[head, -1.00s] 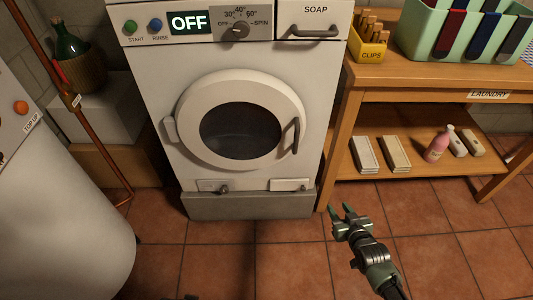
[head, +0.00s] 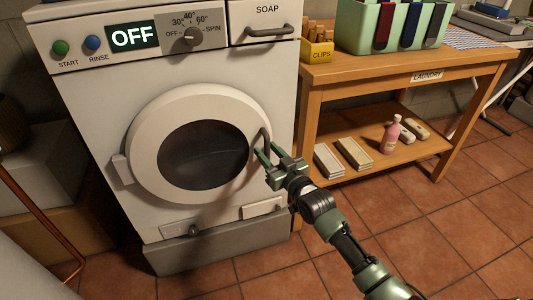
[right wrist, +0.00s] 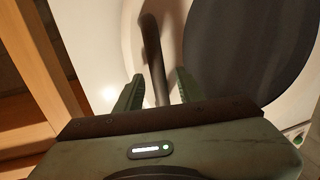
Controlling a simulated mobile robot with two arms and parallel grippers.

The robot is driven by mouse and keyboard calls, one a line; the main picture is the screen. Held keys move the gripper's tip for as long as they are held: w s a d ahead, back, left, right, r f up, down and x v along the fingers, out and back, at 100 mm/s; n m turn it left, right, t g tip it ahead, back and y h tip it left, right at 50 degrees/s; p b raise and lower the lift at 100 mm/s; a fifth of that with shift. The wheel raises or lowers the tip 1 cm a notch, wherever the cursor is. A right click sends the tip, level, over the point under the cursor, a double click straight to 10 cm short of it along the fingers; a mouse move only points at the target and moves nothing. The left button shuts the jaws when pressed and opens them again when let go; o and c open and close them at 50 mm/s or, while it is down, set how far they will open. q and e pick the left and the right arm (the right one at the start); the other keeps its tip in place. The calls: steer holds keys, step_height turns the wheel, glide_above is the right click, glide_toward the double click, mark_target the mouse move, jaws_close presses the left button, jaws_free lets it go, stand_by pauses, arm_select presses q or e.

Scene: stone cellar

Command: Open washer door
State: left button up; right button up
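The white washer (head: 95,110) stands at the left with its display reading OFF. Its round door (head: 150,145) has a dark window and looks closed. The dark curved door handle (head: 263,137) is on the door's right side. My right gripper (head: 266,153) is open at the lower part of the handle. In the right wrist view the handle (right wrist: 153,55) runs between the two spread fingers (right wrist: 156,92). I cannot tell whether either finger touches it. My left gripper is not in view.
A wooden table (head: 400,70) stands right of the washer, with a clips box (head: 317,50) and a green holder (head: 362,40) on top. Its lower shelf bears a pink bottle (head: 390,137) and pale blocks. Tiled floor (head: 430,220) is free in front.

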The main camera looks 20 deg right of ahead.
steer(key=shift+w, duration=0.3)
jaws_close()
steer(key=shift+a, duration=0.1)
stand_by(1.2)
